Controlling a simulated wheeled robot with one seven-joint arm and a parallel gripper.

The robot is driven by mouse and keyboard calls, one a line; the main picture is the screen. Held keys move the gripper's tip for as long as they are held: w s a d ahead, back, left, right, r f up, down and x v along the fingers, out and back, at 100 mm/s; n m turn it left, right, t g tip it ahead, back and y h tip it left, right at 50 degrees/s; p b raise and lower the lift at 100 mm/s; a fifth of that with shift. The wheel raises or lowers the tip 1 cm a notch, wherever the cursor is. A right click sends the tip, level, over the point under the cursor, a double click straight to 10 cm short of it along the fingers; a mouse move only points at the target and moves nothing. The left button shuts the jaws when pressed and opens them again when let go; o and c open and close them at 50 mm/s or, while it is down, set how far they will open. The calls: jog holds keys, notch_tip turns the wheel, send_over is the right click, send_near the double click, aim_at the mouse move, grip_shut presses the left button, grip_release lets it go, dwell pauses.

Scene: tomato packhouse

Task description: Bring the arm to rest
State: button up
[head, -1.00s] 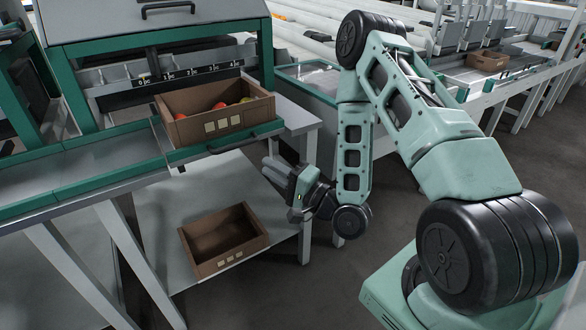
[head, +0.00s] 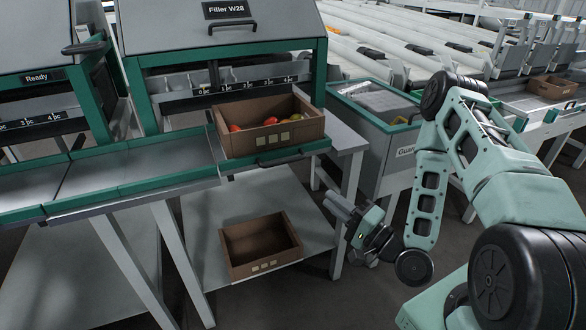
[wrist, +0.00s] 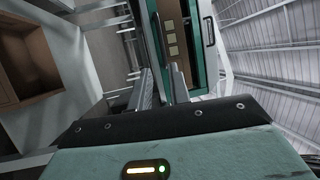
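My arm (head: 465,140) is bent at the right of the head view. My gripper (head: 338,203) hangs low in front of the right end of the filler bench, right of the lower shelf, touching nothing I can see. In the wrist view its two grey fingers (wrist: 162,85) stand parallel with a narrow gap and nothing between them, so it is open and empty. A brown crate with red and yellow-green tomatoes (head: 268,142) sits on the green-edged ledge. An empty brown crate (head: 262,262) stands on the lower shelf.
The lower shelf (head: 205,235) and bench legs (head: 339,240) are just left of my gripper. A grey bin with a green rim (head: 388,125) stands behind my arm. Another crate (head: 553,88) rests at the far right. Dark floor shows below my gripper.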

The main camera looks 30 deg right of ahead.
jog(key=w+a+n+g+h, duration=0.1)
jog(key=a+n+g, duration=1.25)
jog(key=n, duration=0.25)
jog(key=s+a+r+n+g+h, duration=0.25)
jog(key=s+r, duration=0.35)
jog(key=s, duration=0.4)
jog(key=s+a+r+n+g+h, duration=0.2)
jog(key=s+r+n+g+h, duration=0.1)
jog(key=s+r, duration=0.55)
notch_tip(320, 180, up, 16)
jog(key=s+p, duration=0.1)
jog(key=p, duration=1.6)
jog(key=shift+s+f+m+p, duration=0.2)
jog(key=shift+m+p, duration=0.15)
jog(key=shift+p, duration=0.05)
jog(key=shift+y, duration=0.25)
